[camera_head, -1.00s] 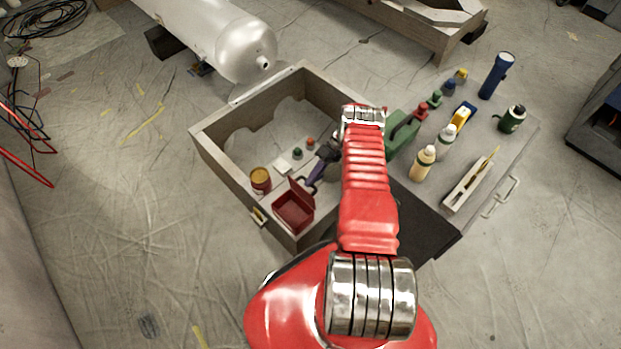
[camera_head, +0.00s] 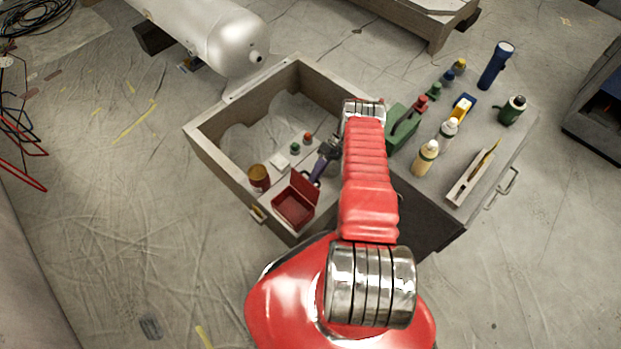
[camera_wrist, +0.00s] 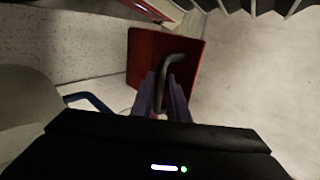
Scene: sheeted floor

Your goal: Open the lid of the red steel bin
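The red steel bin (camera_head: 290,210) stands at the near corner of a grey box, its inside partly in view from above. Its red lid (camera_head: 306,186) is raised steeply on the right side of the bin. In the wrist view the lid (camera_wrist: 143,55) fills the upper middle and carries a dark curved handle (camera_wrist: 186,57). My gripper (camera_wrist: 162,82) has its two purple fingers closed around the handle's near part. In the head view my gripper (camera_head: 322,165) is beside the lid, partly hidden by my red arm.
An orange-brown can (camera_head: 259,178) stands left of the bin. Small items including a white block (camera_head: 281,161) lie behind it. A green toolbox (camera_head: 402,128), bottles and a blue torch (camera_head: 497,65) stand on the grey top at right.

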